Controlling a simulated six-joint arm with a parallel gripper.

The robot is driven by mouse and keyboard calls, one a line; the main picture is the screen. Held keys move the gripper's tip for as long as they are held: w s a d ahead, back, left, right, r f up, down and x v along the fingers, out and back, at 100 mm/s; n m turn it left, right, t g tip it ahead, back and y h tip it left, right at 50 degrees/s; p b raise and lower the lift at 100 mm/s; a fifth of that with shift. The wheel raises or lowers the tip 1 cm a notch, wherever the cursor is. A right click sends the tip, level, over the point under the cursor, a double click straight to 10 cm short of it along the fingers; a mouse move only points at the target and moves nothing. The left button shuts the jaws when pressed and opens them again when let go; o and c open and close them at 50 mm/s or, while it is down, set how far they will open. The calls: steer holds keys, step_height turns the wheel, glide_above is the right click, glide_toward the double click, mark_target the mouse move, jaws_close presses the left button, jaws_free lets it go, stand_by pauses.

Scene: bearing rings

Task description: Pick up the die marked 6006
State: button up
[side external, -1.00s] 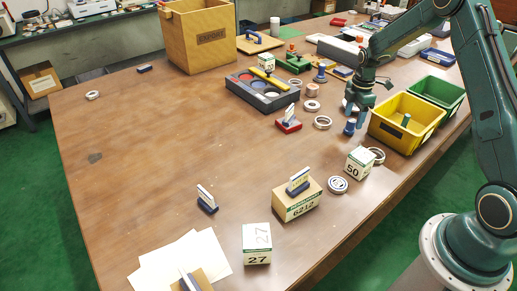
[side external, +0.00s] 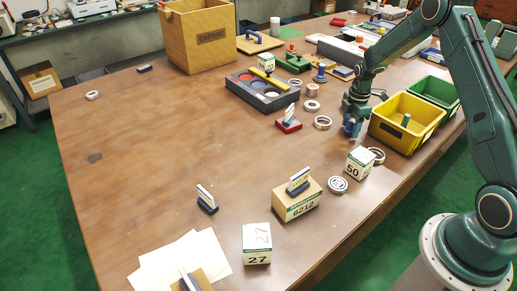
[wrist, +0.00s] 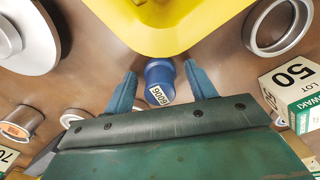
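The die marked 6006 (wrist: 158,76) is a short blue cylinder with a white label, seen in the middle of the wrist view. My gripper (wrist: 161,69) is open, with one blue finger on each side of the die and a visible gap to both. In the side view my gripper (side external: 352,126) is low over the table, left of the yellow bin. There the fingers mostly hide the die, and I cannot tell how far down they reach around it.
The yellow bin (side external: 391,128) stands close beside my gripper, its wall (wrist: 165,45) just beyond the die in the wrist view. A box marked 50 (side external: 359,163) and metal rings (side external: 323,122) lie nearby. The table's left half is mostly clear.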

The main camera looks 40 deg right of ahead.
mark_target(352, 120)
steer(key=c, duration=0.9)
steer(key=shift+r, duration=0.15)
step_height(352, 120, up, 20)
stand_by(0.6)
